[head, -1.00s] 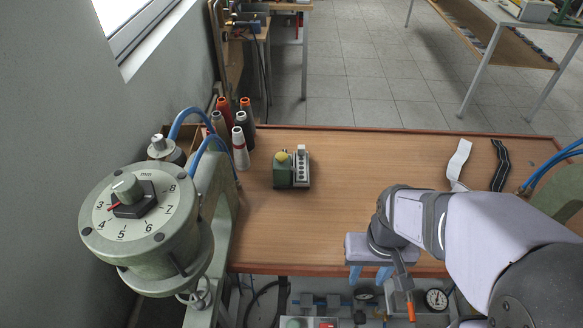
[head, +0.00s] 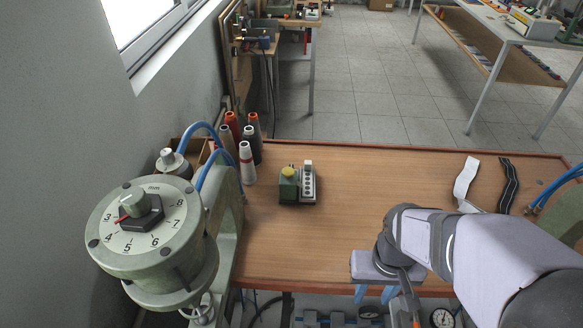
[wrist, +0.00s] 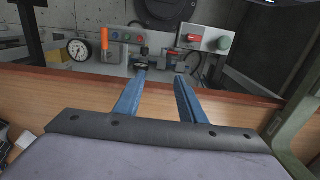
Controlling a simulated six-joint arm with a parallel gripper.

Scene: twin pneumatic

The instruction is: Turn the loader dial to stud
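No dial with a readable "stud" mark shows, so I cannot tell which is the loader dial. A large round dial (head: 145,221) with mm numbers tops the pale green machine at left; its red pointer sits near 3. A small black knob (wrist: 143,51) shows on equipment below the table's front edge in the wrist view; its marks are too small to read. My gripper (head: 375,294) is at the table's front edge, far right of the large dial. In the wrist view my gripper (wrist: 160,75) has its two blue fingers apart, with nothing between them.
A green block with a yellow button (head: 289,184) stands mid-table beside a grey holder (head: 308,182). Several thread cones (head: 247,163) stand behind the machine. White (head: 466,184) and black (head: 508,186) straps lie at right. A pressure gauge (wrist: 79,50) and orange handle (wrist: 104,39) show below the table.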

